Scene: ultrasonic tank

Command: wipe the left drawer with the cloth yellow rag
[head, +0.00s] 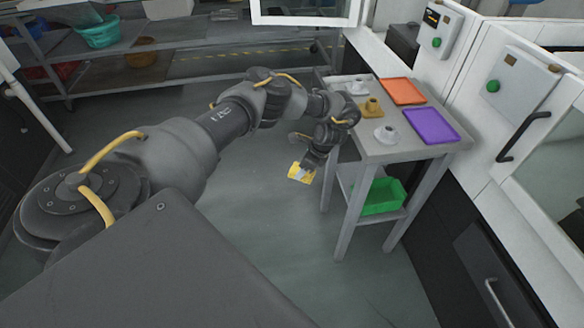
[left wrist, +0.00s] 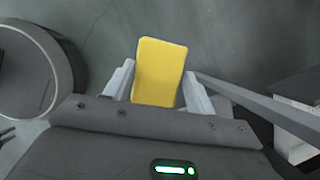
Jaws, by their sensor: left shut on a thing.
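My left gripper (head: 312,161) is shut on the yellow rag (head: 301,173) and holds it in the air over the floor, just left of the small table. In the left wrist view the rag (left wrist: 160,72) stands out flat between the two fingers of my left gripper (left wrist: 157,82). A dark drawer front (head: 482,262) with a pale handle is under the white machine at the lower right, well apart from the rag. I cannot tell whether it is the left drawer. My right gripper is in neither view.
A grey table (head: 376,150) holds an orange tray (head: 403,91), a purple tray (head: 432,125) and several cups. A green bin (head: 381,196) sits on its lower shelf. White machines stand along the right. Shelving (head: 185,65) runs along the back. The middle floor is clear.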

